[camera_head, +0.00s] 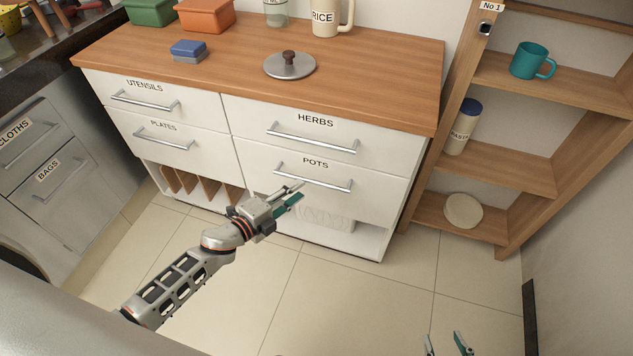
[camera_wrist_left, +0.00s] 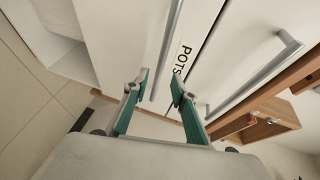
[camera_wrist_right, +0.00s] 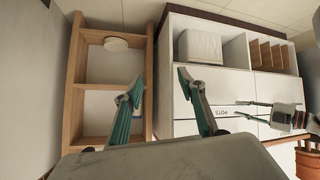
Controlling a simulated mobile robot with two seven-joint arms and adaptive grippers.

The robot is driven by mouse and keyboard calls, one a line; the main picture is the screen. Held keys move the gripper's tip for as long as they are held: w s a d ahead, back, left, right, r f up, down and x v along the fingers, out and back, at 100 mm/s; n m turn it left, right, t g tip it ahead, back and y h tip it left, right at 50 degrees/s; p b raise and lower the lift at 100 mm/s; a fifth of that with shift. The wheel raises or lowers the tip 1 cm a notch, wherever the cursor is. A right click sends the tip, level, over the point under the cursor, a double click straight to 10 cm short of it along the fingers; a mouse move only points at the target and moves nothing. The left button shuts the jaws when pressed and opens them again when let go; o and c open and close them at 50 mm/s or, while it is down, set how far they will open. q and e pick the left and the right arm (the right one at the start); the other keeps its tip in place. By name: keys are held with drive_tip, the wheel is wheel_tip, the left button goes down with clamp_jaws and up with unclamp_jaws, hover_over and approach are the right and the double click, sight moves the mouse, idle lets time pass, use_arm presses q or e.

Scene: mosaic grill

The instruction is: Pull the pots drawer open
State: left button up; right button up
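The pots drawer (camera_head: 375,200) is a white front with a POTS label and a silver bar handle (camera_head: 325,182). It looks flush with the cabinet. My left gripper (camera_head: 295,193) is at the left part of this handle. In the left wrist view its fingers (camera_wrist_left: 158,82) are apart, with the handle (camera_wrist_left: 167,55) running between their tips. I cannot tell whether either finger touches it. My right gripper (camera_head: 448,345) is open and empty, low in the head view, away from the cabinet. In the right wrist view its fingers (camera_wrist_right: 160,85) are spread apart.
The herbs drawer (camera_head: 380,150) is above, utensils (camera_head: 190,100) and plates (camera_head: 195,145) drawers to the left. A pot lid (camera_head: 290,66) lies on the wooden counter (camera_head: 380,70). A wooden shelf (camera_head: 535,170) stands at the right. The floor (camera_head: 340,290) before the cabinet is clear.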

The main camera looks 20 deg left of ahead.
sight(311, 180)
use_arm(q)
drive_tip(key=b+x, duration=0.1)
drive_tip(key=x, duration=0.6)
drive_tip(key=shift+f, duration=0.1)
clamp_jaws()
